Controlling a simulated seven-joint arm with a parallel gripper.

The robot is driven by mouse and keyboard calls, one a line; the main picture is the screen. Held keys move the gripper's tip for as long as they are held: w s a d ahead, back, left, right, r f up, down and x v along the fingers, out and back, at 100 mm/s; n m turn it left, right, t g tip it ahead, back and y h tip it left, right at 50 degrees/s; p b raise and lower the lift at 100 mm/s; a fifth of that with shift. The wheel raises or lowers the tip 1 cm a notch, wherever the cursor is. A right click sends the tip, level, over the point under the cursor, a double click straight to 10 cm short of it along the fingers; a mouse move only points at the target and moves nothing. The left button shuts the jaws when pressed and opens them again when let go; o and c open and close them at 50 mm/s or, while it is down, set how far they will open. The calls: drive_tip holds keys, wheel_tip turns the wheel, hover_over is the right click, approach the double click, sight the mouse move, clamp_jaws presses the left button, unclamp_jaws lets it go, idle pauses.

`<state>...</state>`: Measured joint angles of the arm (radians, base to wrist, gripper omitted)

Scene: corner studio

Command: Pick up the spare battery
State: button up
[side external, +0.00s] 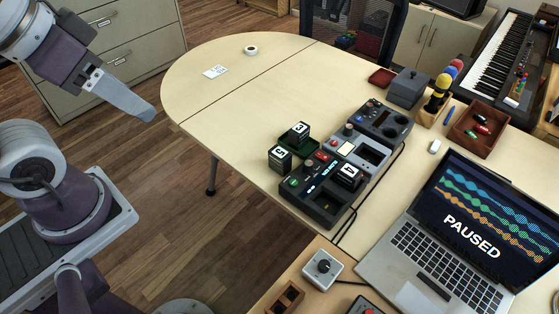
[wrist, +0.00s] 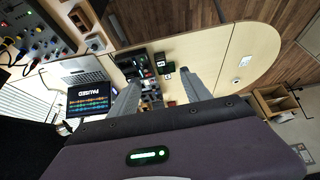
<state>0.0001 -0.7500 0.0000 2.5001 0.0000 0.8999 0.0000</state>
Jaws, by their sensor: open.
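Several black, cube-like blocks with white number labels sit around a dark charger-like device (side external: 318,190) on the table. One block marked 3 (side external: 299,131) is at a small green tray (side external: 285,139). A block marked 5 (side external: 280,159) is beside the device's left edge, and another numbered block (side external: 346,175) is on its right part. I cannot tell which one is the spare battery.
A laptop (side external: 430,245) reading PAUSED stands at the lower right. More devices (side external: 382,124), a grey box (side external: 407,88) and a brown tray (side external: 478,130) line the right side. The table's left half is mostly clear, with a white card (side external: 215,71) and tape roll (side external: 251,50).

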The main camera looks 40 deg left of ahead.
drive_tip(key=shift+o, duration=0.4)
drive_tip(key=n+g, duration=0.5)
drive_tip(key=n, duration=1)
hover_over(280, 152)
wheel_tip(280, 152, down, 21)
drive_tip(key=f+n, duration=0.1)
drive_tip(key=f, duration=0.1)
drive_tip(key=f+n, duration=0.1)
drive_tip(key=f, duration=0.2)
drive_tip(key=f+n, duration=0.1)
drive_tip(key=f, duration=0.2)
drive_tip(key=shift+w+d+f+g, duration=0.25)
drive_tip(key=shift+w+g, duration=0.05)
drive_tip(key=shift+w, duration=0.05)
drive_tip(key=f, duration=0.6)
drive_tip(key=shift+s+a+f, duration=0.2)
drive_tip(key=shift+s+f, duration=0.15)
drive_tip(key=shift+s, duration=0.05)
clamp_jaws()
